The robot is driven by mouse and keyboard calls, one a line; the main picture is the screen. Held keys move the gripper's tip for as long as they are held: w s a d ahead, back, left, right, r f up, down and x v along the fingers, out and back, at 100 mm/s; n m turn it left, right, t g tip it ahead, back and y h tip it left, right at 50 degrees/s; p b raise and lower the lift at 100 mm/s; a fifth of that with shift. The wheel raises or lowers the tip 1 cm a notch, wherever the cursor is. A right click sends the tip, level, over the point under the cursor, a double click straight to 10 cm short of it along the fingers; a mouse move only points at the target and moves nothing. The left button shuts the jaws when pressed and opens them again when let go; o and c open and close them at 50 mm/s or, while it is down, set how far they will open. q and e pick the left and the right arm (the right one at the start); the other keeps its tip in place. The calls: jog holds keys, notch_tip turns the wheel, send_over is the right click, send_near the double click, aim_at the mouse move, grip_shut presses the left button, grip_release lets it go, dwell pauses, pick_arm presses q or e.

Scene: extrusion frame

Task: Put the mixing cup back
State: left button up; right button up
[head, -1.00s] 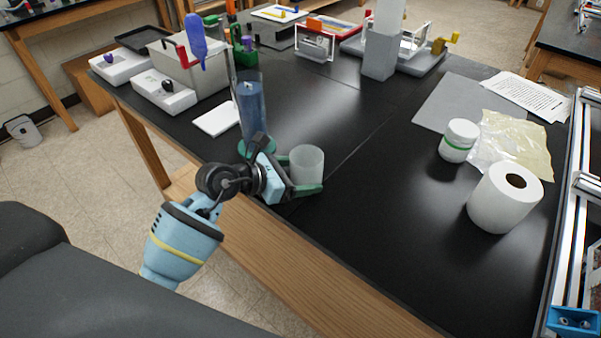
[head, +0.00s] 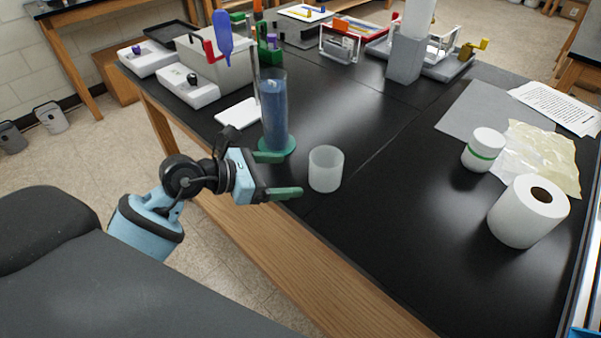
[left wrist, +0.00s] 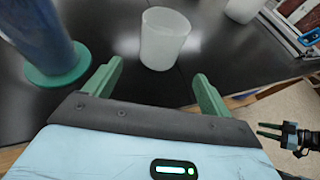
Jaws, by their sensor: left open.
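The mixing cup (head: 326,170) is a frosted, translucent cup standing upright on the black bench near its front edge. My left gripper (head: 291,175) is open and empty, its green fingers pointing at the cup from the left with a small gap between. In the left wrist view the cup (left wrist: 165,42) stands just beyond the open fingertips (left wrist: 158,72), apart from both. My right gripper (left wrist: 270,131) shows small at the right of the left wrist view, away from the bench; its jaw state is too small to tell.
A tall blue cylinder on a green base (head: 275,115) stands close behind my left gripper. A white jar with a green band (head: 483,150) and a paper roll (head: 525,215) stand at the right. The bench between cup and roll is clear.

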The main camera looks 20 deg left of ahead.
pick_arm(q)
jog(key=shift+v, duration=1.05)
dwell(0.7)
